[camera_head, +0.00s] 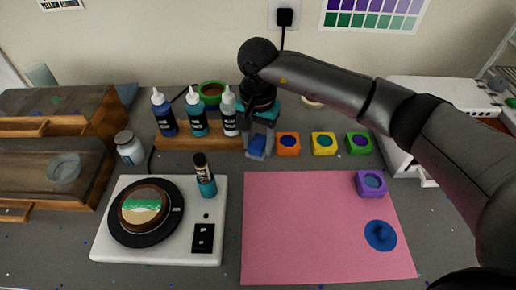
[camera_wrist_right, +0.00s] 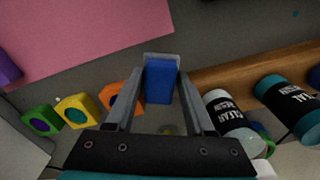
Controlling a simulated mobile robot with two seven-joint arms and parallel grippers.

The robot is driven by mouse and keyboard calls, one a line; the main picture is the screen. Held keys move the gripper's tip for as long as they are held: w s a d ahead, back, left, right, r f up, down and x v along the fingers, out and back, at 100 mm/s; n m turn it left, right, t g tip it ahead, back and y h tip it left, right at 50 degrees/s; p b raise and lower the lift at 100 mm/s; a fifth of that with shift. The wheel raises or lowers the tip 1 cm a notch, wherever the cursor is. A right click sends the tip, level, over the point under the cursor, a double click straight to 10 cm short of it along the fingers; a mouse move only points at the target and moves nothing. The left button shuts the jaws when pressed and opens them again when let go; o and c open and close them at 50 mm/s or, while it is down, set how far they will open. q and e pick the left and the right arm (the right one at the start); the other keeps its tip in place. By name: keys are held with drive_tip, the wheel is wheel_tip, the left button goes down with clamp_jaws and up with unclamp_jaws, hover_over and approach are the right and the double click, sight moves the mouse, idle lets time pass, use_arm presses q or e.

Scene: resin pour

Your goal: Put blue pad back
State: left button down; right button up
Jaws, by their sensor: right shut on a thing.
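The blue pad (camera_head: 257,146) is between the fingers of my right gripper (camera_head: 258,136), at the left end of the row of coloured pads, left of the orange pad (camera_head: 288,143). In the right wrist view the blue pad (camera_wrist_right: 160,82) sits between the two grey fingers of the right gripper (camera_wrist_right: 160,92), tilted edge-on, its blue face showing. The gripper is shut on it. Whether the pad touches the table is hard to tell. My left gripper is not in view.
A yellow pad (camera_head: 323,143) and green pad (camera_head: 358,142) continue the row. A purple pad (camera_head: 371,183) and a blue blot (camera_head: 380,235) are on the pink mat (camera_head: 300,230). Several bottles stand in a wooden rack (camera_head: 185,143) left of the gripper. A turntable scale (camera_head: 110,240) stands front left.

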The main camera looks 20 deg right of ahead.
sight(258, 143)
drive_tip(key=shift+f, duration=1.25)
drive_tip(key=shift+f, duration=0.15)
drive_tip(key=o, duration=1)
wheel_tip(258, 143, up, 12)
drive_tip(key=shift+r+p, duration=0.2)
drive_tip(key=shift+p, duration=0.15)
drive_tip(key=shift+s, duration=0.1)
